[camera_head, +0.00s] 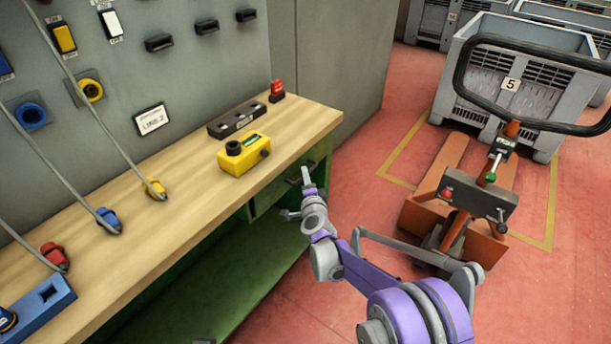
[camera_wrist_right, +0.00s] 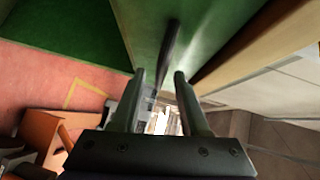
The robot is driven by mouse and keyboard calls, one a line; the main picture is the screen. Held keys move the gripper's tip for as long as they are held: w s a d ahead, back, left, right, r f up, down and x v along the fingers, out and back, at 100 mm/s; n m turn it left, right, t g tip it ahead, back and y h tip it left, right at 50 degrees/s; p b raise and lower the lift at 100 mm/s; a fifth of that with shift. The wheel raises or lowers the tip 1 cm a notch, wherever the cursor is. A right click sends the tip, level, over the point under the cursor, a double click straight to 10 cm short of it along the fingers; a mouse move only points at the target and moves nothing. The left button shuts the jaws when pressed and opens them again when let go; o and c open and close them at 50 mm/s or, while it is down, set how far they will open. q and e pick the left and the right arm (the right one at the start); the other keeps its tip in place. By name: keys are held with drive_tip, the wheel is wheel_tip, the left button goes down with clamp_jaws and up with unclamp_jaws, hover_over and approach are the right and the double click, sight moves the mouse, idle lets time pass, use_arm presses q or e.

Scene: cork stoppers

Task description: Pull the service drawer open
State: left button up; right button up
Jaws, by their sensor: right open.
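The service drawer (camera_head: 266,196) is a green front under the right end of the wooden workbench; it looks closed. Its dark bar handle (camera_head: 293,181) shows just left of my right gripper (camera_head: 297,192). In the right wrist view, the drawer front (camera_wrist_right: 200,35) lies ahead and the dark handle (camera_wrist_right: 168,45) stands beyond the fingertips, roughly in line with the gap between them. My right gripper (camera_wrist_right: 162,75) is open, with nothing visibly held between its fingers. Whether a finger touches the handle cannot be told. My left gripper is not in view.
The workbench top (camera_head: 185,195) carries a yellow box (camera_head: 243,154), a dark block (camera_head: 237,119), a red button (camera_head: 277,90) and coloured plugs on cables. A green lower shelf (camera_head: 225,270) lies below. An orange pallet jack (camera_head: 455,200) stands at right. Red floor (camera_head: 365,200) is free between.

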drive_tip(key=shift+w+a+f, duration=0.1)
drive_tip(key=shift+w+f, duration=0.05)
drive_tip(key=shift+w, duration=0.95)
clamp_jaws()
idle(0.7)
